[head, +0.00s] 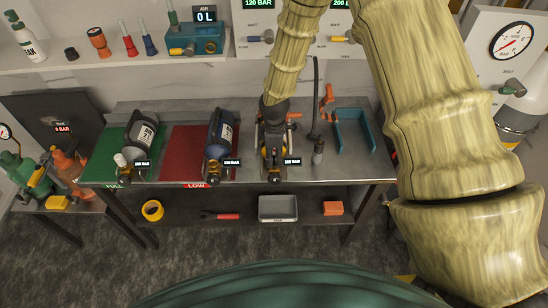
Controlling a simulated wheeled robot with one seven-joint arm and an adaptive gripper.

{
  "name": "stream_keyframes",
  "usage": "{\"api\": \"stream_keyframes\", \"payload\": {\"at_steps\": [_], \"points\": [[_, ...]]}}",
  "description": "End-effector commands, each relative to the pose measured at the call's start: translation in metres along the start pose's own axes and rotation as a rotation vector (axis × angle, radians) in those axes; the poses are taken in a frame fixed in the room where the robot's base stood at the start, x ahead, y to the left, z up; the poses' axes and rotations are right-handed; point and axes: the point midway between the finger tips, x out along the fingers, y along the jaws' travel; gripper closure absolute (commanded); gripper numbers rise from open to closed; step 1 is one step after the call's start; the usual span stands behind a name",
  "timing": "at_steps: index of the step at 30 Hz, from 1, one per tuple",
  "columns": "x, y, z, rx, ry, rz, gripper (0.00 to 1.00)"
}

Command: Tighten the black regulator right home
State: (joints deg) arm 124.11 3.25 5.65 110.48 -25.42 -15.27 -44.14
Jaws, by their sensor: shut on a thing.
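My gripper (273,140) points down over the third station on the bench, right of the red mat. It is shut on what looks like the black regulator, at the neck end of the cylinder (275,174) there. My gripper and wrist hide most of the regulator and the cylinder body. A small tag by this cylinder reads about 160 BAR. I cannot see how far the regulator is seated.
A grey cylinder (144,135) lies on the green mat (105,165) and a blue one (217,138) on the red mat (180,155). A dark hose (316,95) hangs close on the right. A shelf (90,63) runs behind.

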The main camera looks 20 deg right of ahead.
Motion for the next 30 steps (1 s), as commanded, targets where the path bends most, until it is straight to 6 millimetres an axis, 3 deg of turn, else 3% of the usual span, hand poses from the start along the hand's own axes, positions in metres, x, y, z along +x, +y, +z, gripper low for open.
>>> {"api": "stream_keyframes", "payload": {"at_steps": [30], "points": [[-0.0006,0.0015,-0.0006,1.523,0.002,0.004,0.86]]}}
